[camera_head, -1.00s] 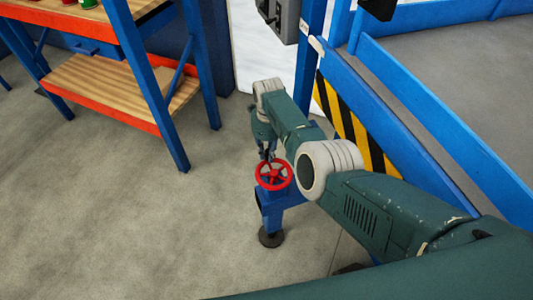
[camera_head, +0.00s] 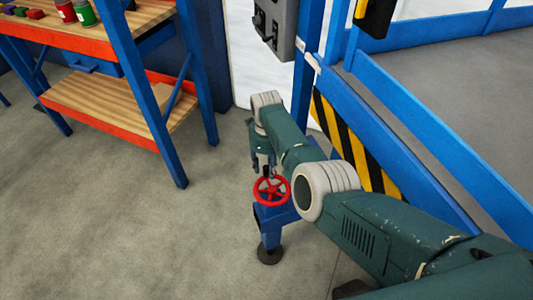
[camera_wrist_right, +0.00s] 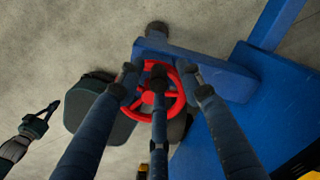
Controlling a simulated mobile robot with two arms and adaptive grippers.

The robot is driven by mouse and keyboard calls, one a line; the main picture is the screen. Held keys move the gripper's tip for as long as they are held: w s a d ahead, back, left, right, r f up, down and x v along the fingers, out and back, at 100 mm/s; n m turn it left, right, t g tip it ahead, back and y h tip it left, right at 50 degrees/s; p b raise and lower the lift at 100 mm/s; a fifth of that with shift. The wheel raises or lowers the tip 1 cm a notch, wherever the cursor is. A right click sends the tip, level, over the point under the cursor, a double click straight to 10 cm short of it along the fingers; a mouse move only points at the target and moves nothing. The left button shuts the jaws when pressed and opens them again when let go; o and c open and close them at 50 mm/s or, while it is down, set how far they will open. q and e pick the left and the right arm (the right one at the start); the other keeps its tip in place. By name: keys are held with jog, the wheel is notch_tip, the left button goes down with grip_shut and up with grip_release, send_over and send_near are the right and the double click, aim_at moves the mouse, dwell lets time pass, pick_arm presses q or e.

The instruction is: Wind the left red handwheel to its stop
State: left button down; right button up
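The red handwheel (camera_head: 271,191) sits on top of a blue stand (camera_head: 272,216). In the right wrist view the handwheel (camera_wrist_right: 148,97) shows its spokes and hub. My right gripper (camera_head: 265,168) hangs from above at the far side of the wheel. In the right wrist view its three dark fingers (camera_wrist_right: 161,76) are spread over the wheel, with their tips near the rim. I cannot tell whether they touch it. A dark jointed claw (camera_wrist_right: 38,124) at the left edge of that view looks like my left gripper; its fingers are too small to judge.
A blue guard rail with a yellow-black striped panel (camera_head: 352,140) stands right of the wheel. A workbench (camera_head: 105,98) with red and green cans (camera_head: 84,12) is at upper left. A grey control box (camera_head: 275,27) hangs behind. The floor at left is clear.

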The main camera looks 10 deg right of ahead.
notch_tip(320, 180, up, 11)
dwell(0.3)
dwell(0.4)
